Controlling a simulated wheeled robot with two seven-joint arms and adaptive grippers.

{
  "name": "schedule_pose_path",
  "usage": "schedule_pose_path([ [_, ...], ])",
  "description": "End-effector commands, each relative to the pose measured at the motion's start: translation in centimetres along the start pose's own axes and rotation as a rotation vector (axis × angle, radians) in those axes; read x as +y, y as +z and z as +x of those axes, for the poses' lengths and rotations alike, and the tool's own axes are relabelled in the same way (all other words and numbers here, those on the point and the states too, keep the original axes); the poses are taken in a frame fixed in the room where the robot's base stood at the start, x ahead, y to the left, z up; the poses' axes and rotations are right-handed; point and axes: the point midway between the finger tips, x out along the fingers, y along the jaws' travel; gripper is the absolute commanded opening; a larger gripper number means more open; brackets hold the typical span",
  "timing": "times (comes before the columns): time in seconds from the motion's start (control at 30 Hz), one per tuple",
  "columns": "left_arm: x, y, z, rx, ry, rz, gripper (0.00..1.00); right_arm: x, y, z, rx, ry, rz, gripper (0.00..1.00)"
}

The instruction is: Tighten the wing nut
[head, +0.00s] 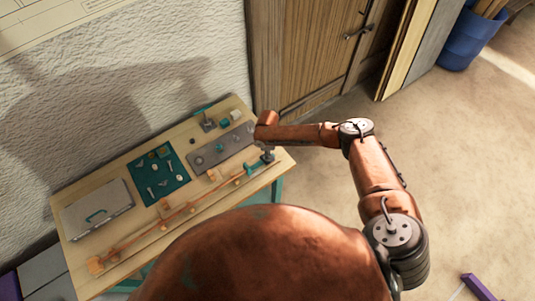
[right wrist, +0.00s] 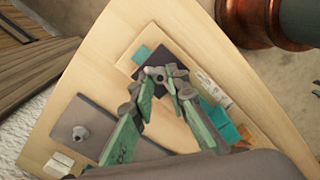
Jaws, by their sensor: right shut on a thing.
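My right gripper (right wrist: 161,76) is shut at the right end of the workbench. Its green fingers with grey tips close on a small grey part, the wing nut (right wrist: 158,74), mostly hidden between the tips. Beneath it lies a dark square plate (right wrist: 151,61) with a teal piece beside it. In the head view the right gripper (head: 267,155) points down beside a teal fixture (head: 257,165) at the end of a long thin brown lath (head: 182,211); the nut cannot be made out there. My left gripper is not in view.
A grey plate (head: 207,160) with knobs lies behind the lath. Left of it are a dark green mat (head: 150,187) with small parts and a grey case (head: 84,222). A wall and wooden door (head: 310,48) stand behind the bench. A blue bin (head: 468,42) stands far right.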

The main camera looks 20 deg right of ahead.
Motion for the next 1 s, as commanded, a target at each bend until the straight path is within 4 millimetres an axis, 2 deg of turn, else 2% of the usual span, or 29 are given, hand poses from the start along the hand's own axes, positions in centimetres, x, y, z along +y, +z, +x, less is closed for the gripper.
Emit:
schedule_pose_path([
  [0.13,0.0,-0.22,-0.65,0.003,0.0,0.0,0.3,-0.04,0.05,-0.09,0.0,-0.002,0.094,0.0],
  [0.4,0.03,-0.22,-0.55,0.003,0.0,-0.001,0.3,0.02,0.07,0.0,-0.001,-0.001,0.105,0.0],
  [0.43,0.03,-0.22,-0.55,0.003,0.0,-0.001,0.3,0.01,0.08,0.0,-0.001,-0.001,0.105,0.17],
  [0.63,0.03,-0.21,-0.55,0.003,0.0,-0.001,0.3,-0.01,0.07,0.0,-0.001,-0.001,0.103,0.31],
  [1.0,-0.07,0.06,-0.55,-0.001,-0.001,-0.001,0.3,0.03,0.05,-0.5,0.0,-0.001,0.1,0.32],
])
